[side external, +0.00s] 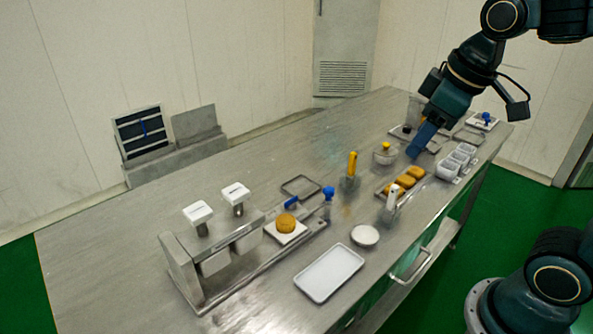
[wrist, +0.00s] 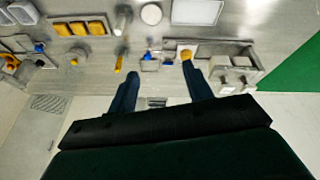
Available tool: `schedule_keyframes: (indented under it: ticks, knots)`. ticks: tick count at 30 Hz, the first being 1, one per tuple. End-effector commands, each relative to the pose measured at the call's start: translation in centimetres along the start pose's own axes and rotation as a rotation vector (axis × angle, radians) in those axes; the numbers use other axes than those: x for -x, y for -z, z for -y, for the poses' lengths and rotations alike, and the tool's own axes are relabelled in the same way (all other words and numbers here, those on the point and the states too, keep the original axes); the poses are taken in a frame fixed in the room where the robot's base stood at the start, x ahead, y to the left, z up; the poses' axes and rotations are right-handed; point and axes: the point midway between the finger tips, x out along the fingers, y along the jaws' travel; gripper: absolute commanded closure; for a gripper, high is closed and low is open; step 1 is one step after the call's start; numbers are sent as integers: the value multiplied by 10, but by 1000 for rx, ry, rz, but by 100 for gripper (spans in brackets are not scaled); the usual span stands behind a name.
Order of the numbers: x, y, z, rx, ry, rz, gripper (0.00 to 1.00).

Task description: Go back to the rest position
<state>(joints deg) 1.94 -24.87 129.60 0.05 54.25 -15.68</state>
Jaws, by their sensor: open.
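My gripper (side external: 421,140) has blue fingers and is at the right of the side view, above the far part of the steel table (side external: 265,170). It appears raised above the table items. In the wrist view its two fingers (wrist: 160,78) are spread wide, with nothing held between them. The table shows beyond the fingertips. Its exact height above the table cannot be told.
Near the gripper are a tray of golden pieces (side external: 387,192), white cups (side external: 447,168) and a lidded jar (side external: 385,154). A white tray (side external: 329,272) lies in front. The table's left end is clear.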

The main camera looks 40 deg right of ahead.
Motion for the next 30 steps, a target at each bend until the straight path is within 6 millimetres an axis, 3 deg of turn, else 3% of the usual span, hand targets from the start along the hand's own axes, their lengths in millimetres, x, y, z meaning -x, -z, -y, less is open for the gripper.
schedule_keyframes:
  ticks: [6, 13, 30]
  knots:
    - [8, -39, 15, -120, -6, -67, 50]
    - [7, -66, 25, -214, -4, -115, 50]
    - [6, -74, 27, -242, -2, -126, 50]
